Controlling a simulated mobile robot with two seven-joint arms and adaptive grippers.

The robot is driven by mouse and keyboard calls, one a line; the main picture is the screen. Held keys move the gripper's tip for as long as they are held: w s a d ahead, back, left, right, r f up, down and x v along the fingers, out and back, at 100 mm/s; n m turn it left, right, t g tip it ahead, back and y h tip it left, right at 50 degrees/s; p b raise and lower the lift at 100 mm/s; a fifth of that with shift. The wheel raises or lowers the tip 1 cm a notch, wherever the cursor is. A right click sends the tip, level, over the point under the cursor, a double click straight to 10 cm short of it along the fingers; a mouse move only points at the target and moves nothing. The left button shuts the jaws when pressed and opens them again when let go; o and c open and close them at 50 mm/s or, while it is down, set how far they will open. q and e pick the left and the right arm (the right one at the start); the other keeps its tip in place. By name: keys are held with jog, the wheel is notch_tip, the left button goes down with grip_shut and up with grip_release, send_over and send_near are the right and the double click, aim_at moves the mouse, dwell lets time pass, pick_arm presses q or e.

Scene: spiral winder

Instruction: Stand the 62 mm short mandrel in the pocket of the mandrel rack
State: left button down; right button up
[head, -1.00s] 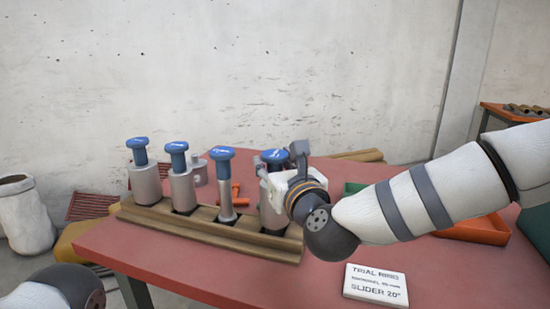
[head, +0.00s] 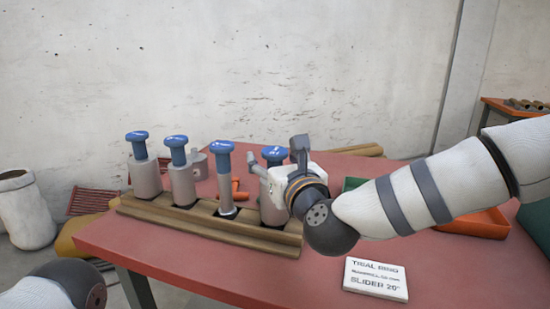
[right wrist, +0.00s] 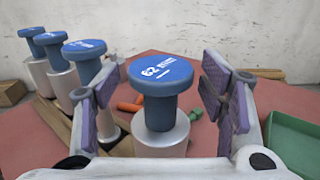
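The 62 mm short mandrel (right wrist: 160,118) has a blue cap marked 62 and a wide grey body. In the head view the mandrel (head: 272,205) stands upright at the right end of the wooden mandrel rack (head: 215,224), apparently in its pocket; how deep it sits cannot be told. My right gripper (right wrist: 166,95) is open, with its purple-padded fingers apart on either side of the mandrel and visible gaps to both. In the head view the right gripper (head: 268,168) is beside the mandrel's neck. My left gripper is out of view; only part of that arm shows.
Other blue-capped mandrels (head: 145,178) stand in the rack to the left. A grey fitting (head: 198,165) and an orange tool (head: 238,190) lie behind it. A white sign (head: 376,279), an orange tray (head: 478,224) and a green tray (right wrist: 292,140) are to the right.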

jog(key=shift+s+f, duration=0.1)
jog(key=v, duration=1.2)
